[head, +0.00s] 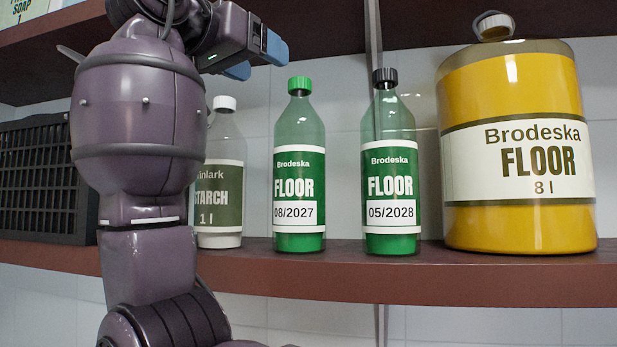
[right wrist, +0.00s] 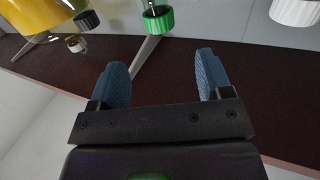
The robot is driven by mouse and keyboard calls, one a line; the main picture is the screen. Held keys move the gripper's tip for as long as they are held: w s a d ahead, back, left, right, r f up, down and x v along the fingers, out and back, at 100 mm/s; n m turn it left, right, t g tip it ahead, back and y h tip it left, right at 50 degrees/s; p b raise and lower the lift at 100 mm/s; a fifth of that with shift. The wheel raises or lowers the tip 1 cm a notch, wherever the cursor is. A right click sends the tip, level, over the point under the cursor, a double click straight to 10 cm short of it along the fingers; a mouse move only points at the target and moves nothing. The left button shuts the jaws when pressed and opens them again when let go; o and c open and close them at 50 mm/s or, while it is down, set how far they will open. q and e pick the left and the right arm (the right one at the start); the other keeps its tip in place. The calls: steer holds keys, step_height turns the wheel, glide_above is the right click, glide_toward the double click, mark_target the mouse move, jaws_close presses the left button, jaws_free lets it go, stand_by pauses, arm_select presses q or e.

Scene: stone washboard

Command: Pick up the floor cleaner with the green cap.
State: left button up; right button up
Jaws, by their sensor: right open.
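The floor cleaner with the green cap (head: 299,136) stands upright on the shelf, a clear green bottle labelled "FLOOR" and "08/2027". Its green cap also shows at the top of the right wrist view (right wrist: 158,20). My right gripper (head: 262,60) is open and empty, above and slightly left of that cap, with its blue fingers apart from the bottle. In the right wrist view the green cap lies beyond the gap between the two fingers. A similar floor cleaner with a black cap (head: 389,137), dated "05/2028", stands to its right. My left gripper is not in view.
A starch bottle with a white cap (head: 224,137) stands left, partly behind my arm. A large yellow floor jug (head: 515,100) stands right. A black crate (head: 35,180) is at far left. The shelf (head: 420,280) has a free front strip; an upper shelf (head: 430,20) overhangs.

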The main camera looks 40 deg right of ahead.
mark_target(293, 80)
steer(key=p+x, duration=0.2)
steer(key=x, duration=0.8)
steer(key=shift+w+d+f+p, duration=0.1)
steer(key=shift+d+f+p, duration=0.05)
steer(key=shift+d+p, duration=0.2)
steer(key=shift+a, duration=0.15)
jaws_close()
